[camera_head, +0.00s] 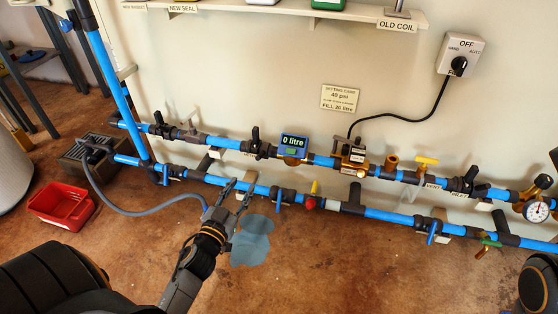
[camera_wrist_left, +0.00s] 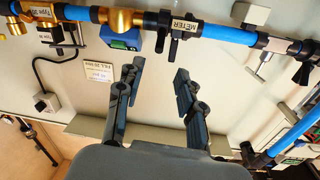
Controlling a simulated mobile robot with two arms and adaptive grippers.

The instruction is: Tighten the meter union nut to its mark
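The meter, with a "0 litre" display (camera_head: 294,142), sits on the upper blue pipe. Its blue housing (camera_wrist_left: 122,39) and brass body also show in the left wrist view. A black valve tagged METER (camera_wrist_left: 177,27) is beside it; the dark fitting (camera_head: 268,151) between valve and meter may hold the union nut. I cannot make out the nut's mark. My left gripper (camera_head: 238,188) is open and empty, in front of the lower pipe in the head view. In the left wrist view its fingers (camera_wrist_left: 157,78) are apart, with the meter beyond them.
The lower pipe (camera_head: 262,189) has several blue-handled valves. A blue-grey puddle (camera_head: 250,245) lies on the floor. A red crate (camera_head: 62,206) and a hose (camera_head: 130,210) are at the left. A pressure gauge (camera_head: 536,211) is at the right, and a shelf (camera_head: 270,12) runs above.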

